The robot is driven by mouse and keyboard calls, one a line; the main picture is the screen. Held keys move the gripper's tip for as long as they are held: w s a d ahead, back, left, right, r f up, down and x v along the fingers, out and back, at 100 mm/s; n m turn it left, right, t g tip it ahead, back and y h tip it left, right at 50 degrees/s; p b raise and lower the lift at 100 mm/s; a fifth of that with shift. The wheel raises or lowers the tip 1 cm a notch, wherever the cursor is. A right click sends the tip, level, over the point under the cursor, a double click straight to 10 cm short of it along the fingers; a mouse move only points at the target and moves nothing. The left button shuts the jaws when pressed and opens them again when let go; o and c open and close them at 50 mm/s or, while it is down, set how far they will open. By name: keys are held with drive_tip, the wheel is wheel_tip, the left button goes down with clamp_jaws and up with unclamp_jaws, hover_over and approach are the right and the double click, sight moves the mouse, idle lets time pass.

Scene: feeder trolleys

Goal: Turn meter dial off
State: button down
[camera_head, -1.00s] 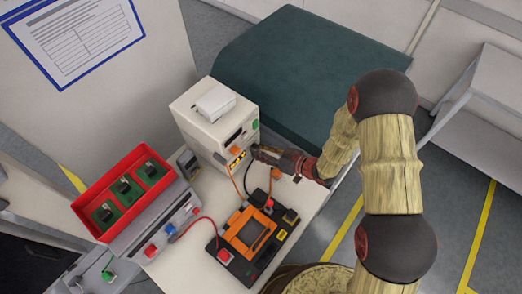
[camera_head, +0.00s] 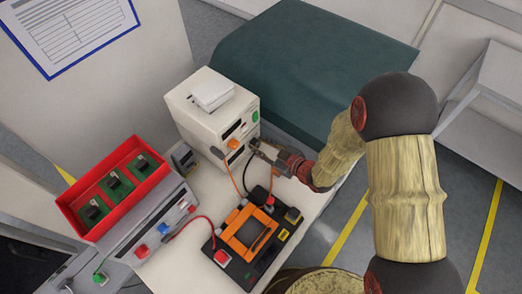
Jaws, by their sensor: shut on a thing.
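A white instrument (camera_head: 205,128) of stacked boxes stands at the table's back, with an orange plug (camera_head: 234,144) and a green button (camera_head: 255,116) on its front. A small grey handheld meter (camera_head: 184,158) stands left of it; its dial is too small to make out. My gripper (camera_head: 258,147) is at the right side of the instrument's front, below the green button. It is shut on a small dark part there, mostly hidden by the fingers; I cannot tell whether it is a dial or a plug.
A black test fixture with an orange frame (camera_head: 247,230) lies in front of the instrument, with orange, black and red leads around it. A red tray (camera_head: 75,222) of green boards is at left. A dark green covered block (camera_head: 320,65) stands behind.

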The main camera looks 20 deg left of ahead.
drive_tip(key=n+t+b, duration=0.1)
drive_tip(key=b, duration=0.3)
drive_tip(key=shift+f+n, duration=0.2)
drive_tip(key=shift+n, duration=0.2)
drive_tip(key=shift+s+r+n+t+b, duration=0.1)
drive_tip(key=shift+n+t+b, duration=0.3)
drive_tip(key=shift+b, duration=0.25)
drive_tip(key=c, duration=1.5)
unclamp_jaws()
drive_tip(key=shift+c, duration=0.2)
drive_tip(key=shift+o, duration=0.2)
drive_tip(key=shift+r, duration=0.1)
drive_tip(key=v, duration=1.2)
